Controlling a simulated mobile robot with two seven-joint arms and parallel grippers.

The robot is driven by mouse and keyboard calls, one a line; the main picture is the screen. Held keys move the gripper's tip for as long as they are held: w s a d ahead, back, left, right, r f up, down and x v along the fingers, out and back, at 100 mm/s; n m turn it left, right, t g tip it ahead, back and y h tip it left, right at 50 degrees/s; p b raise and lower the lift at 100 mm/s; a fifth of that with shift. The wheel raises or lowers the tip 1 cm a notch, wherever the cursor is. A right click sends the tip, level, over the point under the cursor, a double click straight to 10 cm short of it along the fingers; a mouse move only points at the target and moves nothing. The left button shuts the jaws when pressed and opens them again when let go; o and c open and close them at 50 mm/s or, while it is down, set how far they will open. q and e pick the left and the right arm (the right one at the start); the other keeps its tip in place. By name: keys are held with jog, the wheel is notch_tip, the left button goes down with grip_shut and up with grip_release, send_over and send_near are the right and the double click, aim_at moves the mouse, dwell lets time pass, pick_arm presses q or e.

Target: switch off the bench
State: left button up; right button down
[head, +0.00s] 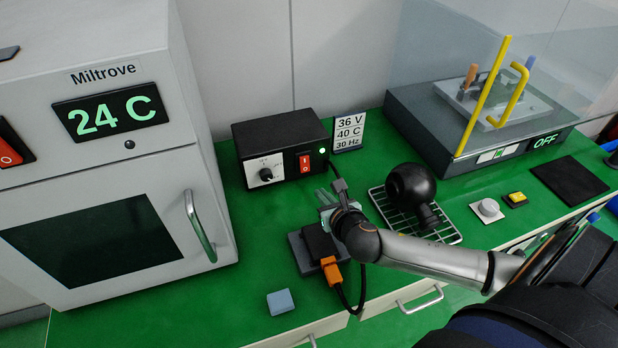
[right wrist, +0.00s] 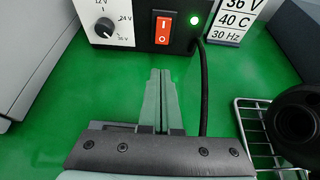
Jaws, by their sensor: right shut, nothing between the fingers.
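In the right wrist view the red switch (right wrist: 163,27) and lit light (right wrist: 194,20) are straight ahead. My right gripper (head: 322,194) is shut and empty, just in front of the supply and apart from it; its fingers (right wrist: 160,76) point towards the switch. The oven (head: 100,180) reads 24 C and has a red switch (head: 8,154). The clear-covered machine (head: 480,110) reads OFF. My left gripper is not in view.
A card (head: 348,131) reads 36 V, 40 C, 30 Hz. A black cable (right wrist: 204,90) runs down beside my right fingers. A black block with an orange plug (head: 330,271) lies below my wrist. A black round vessel (head: 410,186) rests on a wire rack (head: 450,237). A blue block (head: 280,302) lies in front.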

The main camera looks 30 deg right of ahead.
aim_at(305, 164)
jog(key=x, duration=0.8)
jog(key=shift+w+r+b, duration=0.2)
jog(key=shift+w+b, duration=0.1)
jog(key=shift+w, duration=0.15)
jog(key=shift+w+d+f, duration=0.1)
jog(key=shift+w+d, duration=0.05)
jog(key=shift+w, duration=0.45)
jog(key=shift+f+b, duration=0.2)
jog(key=shift+b, duration=0.15)
jog(key=shift+w+d+f+t+b, duration=0.1)
jog(key=shift+w+f+t+b, duration=0.3)
jog(key=shift+b, duration=0.85)
jog(key=shift+s+r+p, duration=0.1)
jog(key=shift+r+p, duration=0.35)
jog(key=shift+p, duration=0.05)
jog(key=shift+r, duration=0.1)
